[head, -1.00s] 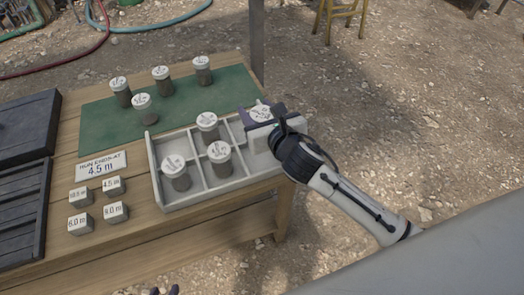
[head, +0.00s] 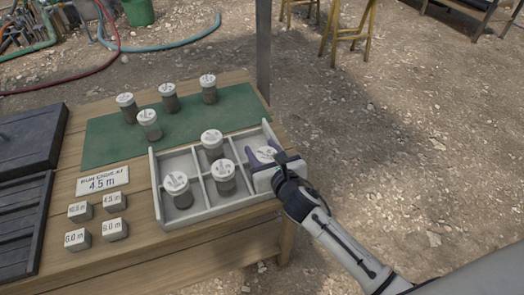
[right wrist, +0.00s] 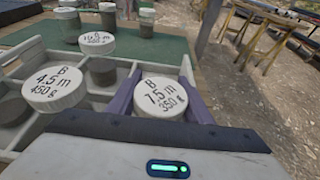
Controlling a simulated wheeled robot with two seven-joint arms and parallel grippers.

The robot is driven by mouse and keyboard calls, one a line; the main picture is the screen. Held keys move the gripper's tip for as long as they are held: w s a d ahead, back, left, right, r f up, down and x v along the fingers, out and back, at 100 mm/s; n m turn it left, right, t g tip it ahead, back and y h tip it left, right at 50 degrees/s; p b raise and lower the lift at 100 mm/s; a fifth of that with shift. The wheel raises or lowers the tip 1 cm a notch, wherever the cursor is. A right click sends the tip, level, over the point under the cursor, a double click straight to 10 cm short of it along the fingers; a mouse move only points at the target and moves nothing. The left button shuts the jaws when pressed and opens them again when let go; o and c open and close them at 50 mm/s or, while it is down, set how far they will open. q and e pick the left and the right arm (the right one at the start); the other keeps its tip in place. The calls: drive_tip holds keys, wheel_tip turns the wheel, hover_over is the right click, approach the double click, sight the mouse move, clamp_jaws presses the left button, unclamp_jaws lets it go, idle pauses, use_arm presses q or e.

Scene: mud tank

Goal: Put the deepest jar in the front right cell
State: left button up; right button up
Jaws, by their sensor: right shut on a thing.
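My right gripper (head: 268,157) is shut on a white-lidded jar, whose lid reads "B 7.5 m 350 g" in the right wrist view (right wrist: 159,97). It holds the jar over the right column of the pale divided tray (head: 213,214), toward the front. The jar's body is hidden, so I cannot tell if it touches the cell floor. In the tray, one jar (head: 177,185) stands front left, one reading "4.5 m 450 g" (right wrist: 54,88) front middle, and one (head: 212,143) back middle. Several jars (head: 149,122) stand on the green mat (head: 105,145). My left gripper is out of view.
A card (head: 103,181) reads "RUN ENDS AT 4.5 m". Several white depth blocks (head: 114,229) stand left of the tray. Dark cases (head: 28,138) lie at the table's left. A post (head: 263,55) rises behind the table. Gravel ground lies open to the right.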

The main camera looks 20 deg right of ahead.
drive_tip(key=o, duration=1.3)
drive_tip(key=shift+f, duration=0.1)
drive_tip(key=shift+s+r, duration=0.1)
drive_tip(key=shift+r, duration=0.1)
drive_tip(key=p+v, duration=0.1)
drive_tip(key=v, duration=1)
drive_tip(key=shift+s+r, duration=0.1)
drive_tip(key=shift+s, duration=0.3)
drive_tip(key=shift+d, duration=0.1)
